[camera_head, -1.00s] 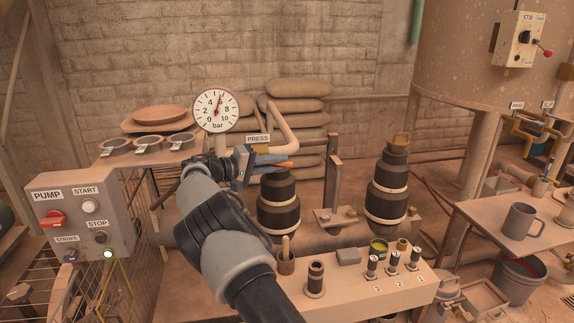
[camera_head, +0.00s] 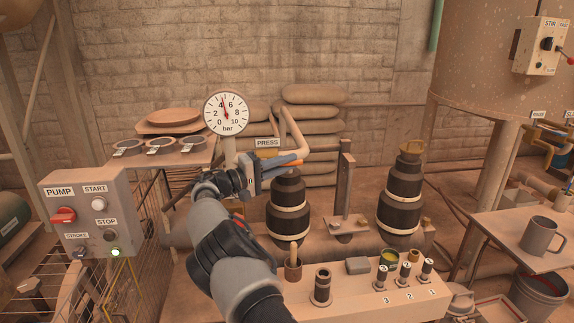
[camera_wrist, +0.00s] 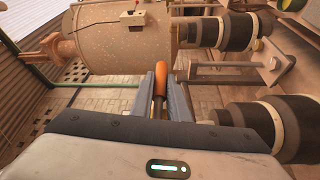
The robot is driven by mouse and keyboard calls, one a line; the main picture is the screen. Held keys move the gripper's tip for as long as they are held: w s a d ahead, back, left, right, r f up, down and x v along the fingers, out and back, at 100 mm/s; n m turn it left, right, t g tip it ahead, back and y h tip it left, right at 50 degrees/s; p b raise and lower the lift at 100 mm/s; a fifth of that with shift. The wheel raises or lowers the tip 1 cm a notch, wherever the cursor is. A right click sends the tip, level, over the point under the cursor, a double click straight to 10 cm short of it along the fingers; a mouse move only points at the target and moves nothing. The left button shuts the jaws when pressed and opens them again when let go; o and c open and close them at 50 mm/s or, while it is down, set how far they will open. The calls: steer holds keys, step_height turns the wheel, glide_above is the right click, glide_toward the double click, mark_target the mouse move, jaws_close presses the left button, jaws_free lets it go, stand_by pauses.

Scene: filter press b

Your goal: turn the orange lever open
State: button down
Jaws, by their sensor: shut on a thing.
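The orange lever (camera_head: 292,162) shows as a short orange strip just below the PRESS label in the head view, pointing right and roughly level. My gripper (camera_head: 282,161) is shut on it, with the blue-grey fingers along either side. In the wrist view the lever (camera_wrist: 161,78) stands between the two fingers (camera_wrist: 160,102), its rounded end showing past them. The lever's base and pivot are hidden behind my gripper and wrist in the head view.
A pressure gauge (camera_head: 226,114) stands behind my wrist. Black banded cylinders (camera_head: 399,196) stand to the right. The pump box (camera_head: 88,215) is at left. A mug (camera_head: 540,236) sits on the right table.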

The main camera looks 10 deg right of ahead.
steer(key=shift+d, duration=0.15)
steer(key=c, duration=1.7)
jaws_free()
steer(key=shift+b+v, duration=0.9)
steer(key=shift+v, duration=7.8)
